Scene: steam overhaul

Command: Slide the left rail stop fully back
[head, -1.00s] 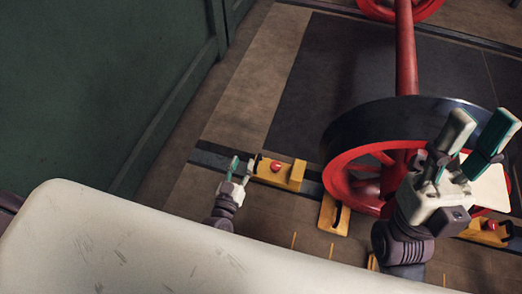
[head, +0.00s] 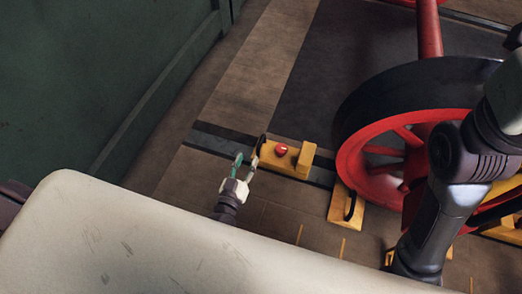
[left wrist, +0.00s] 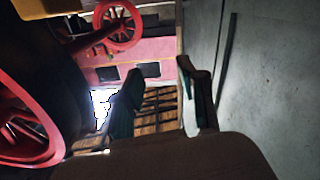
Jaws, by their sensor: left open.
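The left rail stop (head: 299,160) is a yellow block with a red button on top and a black handle (head: 261,145) at its left end. It sits on a dark rail strip on the floor, left of the large wheel. My left gripper (head: 247,163) is open, just left of the stop and close by the handle; whether it touches cannot be told. In the left wrist view my left gripper (left wrist: 160,85) shows both fingers apart with nothing between them. My right arm crosses the right side of the head view; its gripper is outside the picture.
A red-spoked wheel with a black rim (head: 368,107) stands right of the stop. A yellow chock (head: 340,207) with a black handle lies at its foot. A green wall (head: 70,80) is on the left. The floor beyond the stop is clear.

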